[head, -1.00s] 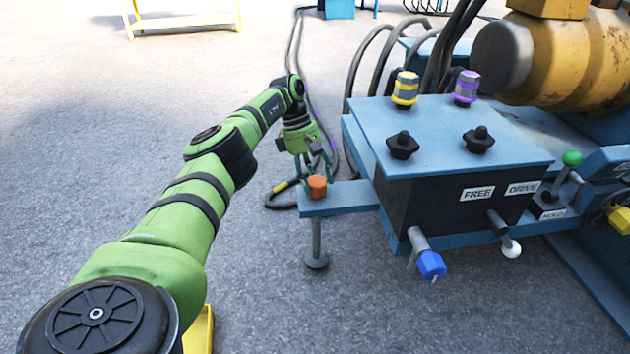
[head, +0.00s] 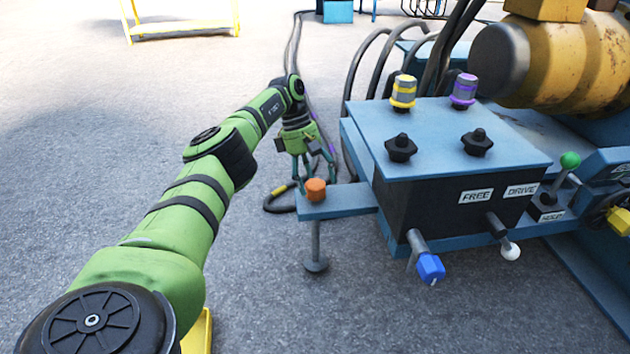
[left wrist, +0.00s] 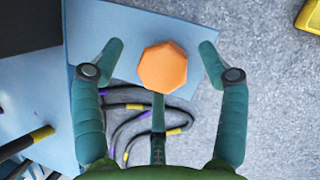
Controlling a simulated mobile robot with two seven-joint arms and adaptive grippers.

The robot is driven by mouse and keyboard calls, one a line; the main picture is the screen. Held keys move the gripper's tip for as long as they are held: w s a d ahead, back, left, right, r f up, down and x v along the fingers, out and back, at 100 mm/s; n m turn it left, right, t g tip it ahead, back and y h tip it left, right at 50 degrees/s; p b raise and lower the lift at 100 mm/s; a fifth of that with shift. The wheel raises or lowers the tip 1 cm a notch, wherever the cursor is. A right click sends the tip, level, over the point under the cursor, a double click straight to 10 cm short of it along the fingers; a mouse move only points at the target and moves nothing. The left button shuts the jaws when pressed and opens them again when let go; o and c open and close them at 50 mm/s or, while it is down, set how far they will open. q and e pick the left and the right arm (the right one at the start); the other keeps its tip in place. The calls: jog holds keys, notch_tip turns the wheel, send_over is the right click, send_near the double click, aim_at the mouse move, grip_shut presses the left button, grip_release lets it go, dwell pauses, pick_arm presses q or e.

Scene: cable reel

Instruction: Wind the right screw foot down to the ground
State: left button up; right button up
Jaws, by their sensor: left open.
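The screw foot has an orange hexagonal head (head: 315,189) on top of a blue outrigger arm (head: 345,200). Its grey stem (head: 316,240) hangs below the arm and ends in a round foot pad (head: 316,265) close to the ground; I cannot tell whether the pad touches. My left gripper (head: 314,176) points down at the head, its fingers just behind it. In the left wrist view the orange head (left wrist: 162,68) lies between the spread fingertips of the left gripper (left wrist: 160,56), apart from both. My right gripper is not in view.
A blue-topped control box (head: 455,135) with black knobs and yellow and purple connectors stands right of the foot. A blue-tipped handle (head: 430,266) sticks out in front. Cables (head: 283,200) lie behind the outrigger.

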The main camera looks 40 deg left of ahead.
aim_at(315, 183)
pick_arm(q)
notch_tip(315, 183, up, 9)
dwell(0.3)
